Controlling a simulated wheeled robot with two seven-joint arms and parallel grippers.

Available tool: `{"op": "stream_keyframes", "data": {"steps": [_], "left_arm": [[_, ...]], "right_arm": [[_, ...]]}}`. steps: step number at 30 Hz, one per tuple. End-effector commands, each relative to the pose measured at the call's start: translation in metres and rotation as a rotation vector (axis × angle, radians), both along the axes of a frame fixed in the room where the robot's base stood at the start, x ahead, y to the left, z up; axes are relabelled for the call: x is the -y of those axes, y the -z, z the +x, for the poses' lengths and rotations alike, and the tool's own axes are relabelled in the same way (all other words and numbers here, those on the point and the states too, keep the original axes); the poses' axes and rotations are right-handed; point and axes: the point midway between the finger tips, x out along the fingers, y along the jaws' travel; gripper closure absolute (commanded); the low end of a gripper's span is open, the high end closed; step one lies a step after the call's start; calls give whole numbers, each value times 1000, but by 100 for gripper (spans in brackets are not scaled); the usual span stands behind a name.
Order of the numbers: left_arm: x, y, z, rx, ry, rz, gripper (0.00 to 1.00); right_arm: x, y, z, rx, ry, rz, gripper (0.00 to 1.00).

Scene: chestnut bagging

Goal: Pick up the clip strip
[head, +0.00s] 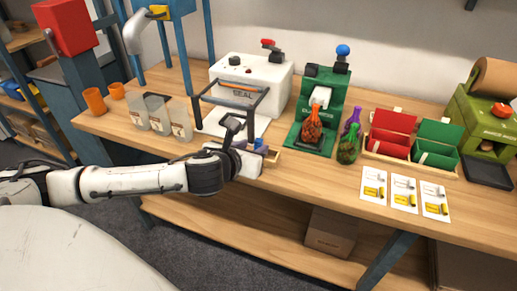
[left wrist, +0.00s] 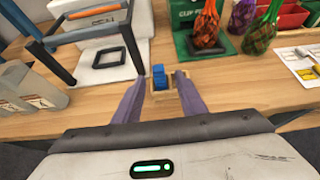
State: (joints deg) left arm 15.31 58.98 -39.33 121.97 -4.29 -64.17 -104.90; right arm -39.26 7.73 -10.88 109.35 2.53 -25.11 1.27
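A small blue piece, which looks like the clip strip (left wrist: 158,72), stands in a small wooden holder (left wrist: 168,99) near the table's front edge. It also shows as a blue spot in the head view (head: 260,144). My left gripper (left wrist: 160,84) is open, with its two purple-grey fingers on either side of the blue piece and its holder. Gaps show between the fingers and the blue piece. In the head view the left gripper (head: 248,148) partly hides the holder. My right gripper is in neither view.
A white machine with a dark frame (head: 265,78) stands behind the gripper. A green clip machine (head: 322,125) holds a red-netted bag. Purple and green bags (head: 349,145), red and green bins (head: 392,133) and white cards (head: 404,195) lie rightward. Clear containers (head: 158,116) stand left.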

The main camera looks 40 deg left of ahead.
Motion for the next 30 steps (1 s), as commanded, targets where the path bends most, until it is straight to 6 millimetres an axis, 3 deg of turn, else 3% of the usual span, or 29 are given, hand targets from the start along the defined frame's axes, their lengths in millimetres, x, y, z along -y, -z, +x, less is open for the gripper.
{"op": "stream_keyframes", "data": {"steps": [6,15,17,22,30], "left_arm": [[-8,17,27,1,-1,-3,62],[-9,20,32,1,0,-2,62],[-9,20,31,1,0,-2,69],[-9,20,31,1,0,-2,98],[-9,19,31,1,0,-2,100]], "right_arm": [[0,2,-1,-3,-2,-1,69],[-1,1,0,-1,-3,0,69],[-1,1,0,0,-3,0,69],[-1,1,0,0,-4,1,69],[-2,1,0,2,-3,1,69]]}}
